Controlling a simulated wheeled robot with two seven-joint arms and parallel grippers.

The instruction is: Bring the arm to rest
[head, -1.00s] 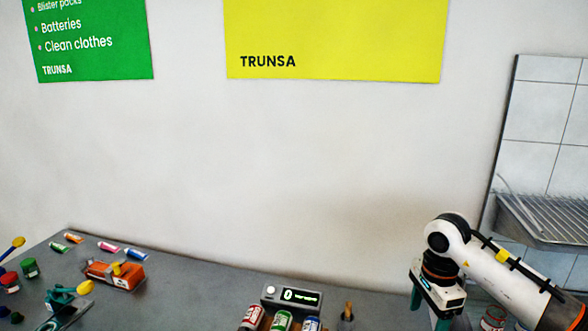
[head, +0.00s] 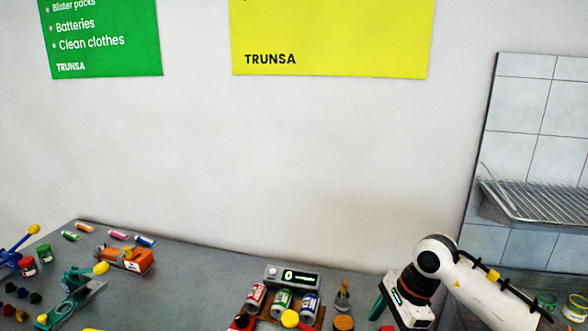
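My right arm comes in from the lower right in the head view. Its gripper (head: 390,314) hangs low over the right part of the grey table, to the right of a small stand with a brush-like tool (head: 342,297). One teal finger shows at the outer end of the gripper body, and the other is mostly hidden or cut off by the lower edge. The gripper looks open, and I see nothing held in it. My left gripper is not in view.
A scale-like display (head: 292,277) stands behind several cans (head: 282,301). An orange device (head: 125,260), a teal tool (head: 75,285) and small tubes (head: 118,235) lie on the left of the grey table (head: 195,285). A wire rack (head: 530,200) hangs at right.

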